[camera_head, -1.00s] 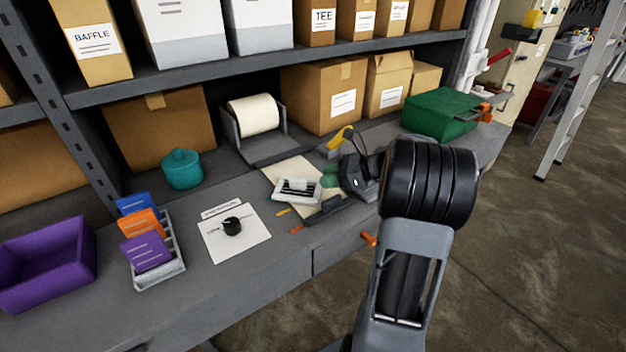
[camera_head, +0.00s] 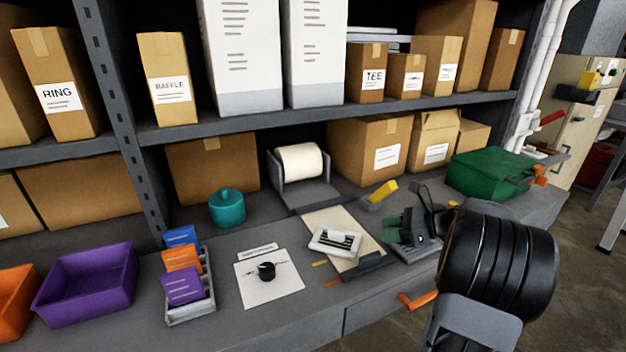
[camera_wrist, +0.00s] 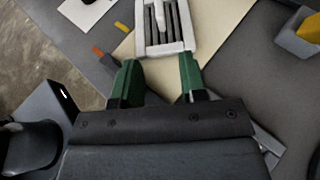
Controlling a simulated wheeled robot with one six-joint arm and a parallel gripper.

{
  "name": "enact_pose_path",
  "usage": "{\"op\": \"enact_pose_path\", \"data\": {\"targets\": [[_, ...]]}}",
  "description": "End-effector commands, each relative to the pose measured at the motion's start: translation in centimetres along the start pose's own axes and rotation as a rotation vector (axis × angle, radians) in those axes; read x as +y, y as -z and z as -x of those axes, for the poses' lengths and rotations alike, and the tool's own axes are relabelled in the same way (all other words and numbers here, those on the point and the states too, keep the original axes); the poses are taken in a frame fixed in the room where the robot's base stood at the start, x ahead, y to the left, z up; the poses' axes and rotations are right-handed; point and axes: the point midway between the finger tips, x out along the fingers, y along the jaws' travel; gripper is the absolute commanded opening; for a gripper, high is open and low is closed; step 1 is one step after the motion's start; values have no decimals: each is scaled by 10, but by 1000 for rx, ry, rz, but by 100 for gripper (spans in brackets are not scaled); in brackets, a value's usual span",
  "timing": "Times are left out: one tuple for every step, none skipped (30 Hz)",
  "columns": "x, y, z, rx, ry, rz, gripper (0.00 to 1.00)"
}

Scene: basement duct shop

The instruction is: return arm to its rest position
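My gripper (camera_head: 390,229) is at the right part of the bench, beside a white slatted vent piece (camera_head: 335,240). In the wrist view, the gripper's green fingers (camera_wrist: 160,76) stand apart with nothing between them. The white piece (camera_wrist: 164,26) lies just beyond the fingertips, on a tan sheet (camera_wrist: 215,22). My arm's black ribbed joint fills the lower right of the head view and hides part of the bench edge.
A paper roll (camera_head: 299,161), a teal pot (camera_head: 227,207), a card rack (camera_head: 190,312) and a purple bin (camera_head: 88,284) are on the bench. A shelf (camera_head: 330,117) with boxes runs above.

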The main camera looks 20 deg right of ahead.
Motion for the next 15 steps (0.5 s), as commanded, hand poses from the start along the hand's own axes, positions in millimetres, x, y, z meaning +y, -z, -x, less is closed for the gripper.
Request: {"op": "enact_pose_path", "data": {"targets": [[0, 0, 0, 2, -1, 2, 39], [2, -1, -2, 6, -5, 8, 39], [5, -3, -5, 21, -15, 26, 39], [10, -6, -9, 37, -27, 48, 39], [16, -9, -14, 60, -45, 78, 39], [27, -13, -23, 101, -75, 135, 39], [37, -17, -30, 139, -104, 190, 39], [49, -21, -38, 181, -137, 255, 39], [67, -25, -48, 242, -189, 356, 39], [81, -28, -55, 288, -230, 439, 39], [96, -30, -61, 335, -275, 531, 39], [115, -31, -68, 396, -339, 662, 39], [130, -32, -71, 440, -388, 765, 39], [143, -32, -74, 482, -439, 872, 39], [160, -32, -75, 531, -506, 1016, 39]]}}
